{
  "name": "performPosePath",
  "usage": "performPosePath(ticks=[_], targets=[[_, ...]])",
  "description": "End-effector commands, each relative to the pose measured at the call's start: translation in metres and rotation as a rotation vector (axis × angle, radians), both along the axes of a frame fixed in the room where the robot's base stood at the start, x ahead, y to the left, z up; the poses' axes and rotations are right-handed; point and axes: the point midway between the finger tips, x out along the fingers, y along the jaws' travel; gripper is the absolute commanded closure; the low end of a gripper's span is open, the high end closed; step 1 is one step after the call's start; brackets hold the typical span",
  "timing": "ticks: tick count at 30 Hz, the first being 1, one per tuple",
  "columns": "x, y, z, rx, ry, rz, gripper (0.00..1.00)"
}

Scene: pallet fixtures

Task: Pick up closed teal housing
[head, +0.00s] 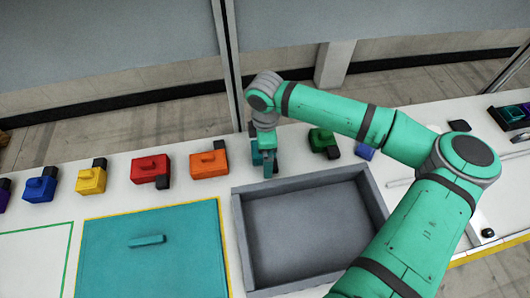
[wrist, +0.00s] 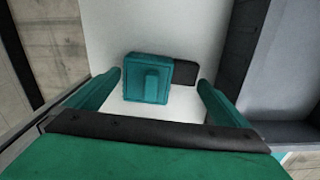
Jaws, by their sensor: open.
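The teal housing (wrist: 146,78) is a small box with a raised handle on top and a black block at its right end. In the wrist view it lies on the white table between and ahead of my gripper's two spread fingers (wrist: 162,92), and no finger visibly touches it. In the head view the teal housing (head: 255,154) shows only in part behind my gripper (head: 268,172), which points down over it. My gripper is open and empty.
A grey open tray (head: 310,232) stands just in front. Red (head: 150,168), orange (head: 208,164) and yellow (head: 91,181) housings stand to the left, and a green one (head: 323,142) to the right. A flat teal panel (head: 150,265) with a handle lies front left.

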Motion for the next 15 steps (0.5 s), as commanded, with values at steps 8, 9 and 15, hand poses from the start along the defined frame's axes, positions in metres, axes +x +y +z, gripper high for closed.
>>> performPosePath(ticks=[8, 9, 15], targets=[[0.000, 0.001, -0.018, 0.000, -0.001, 0.001, 0.00], [0.000, 0.001, -0.018, 0.000, -0.001, 0.001, 0.00], [0.000, 0.001, -0.017, 0.000, -0.001, 0.000, 0.21]])
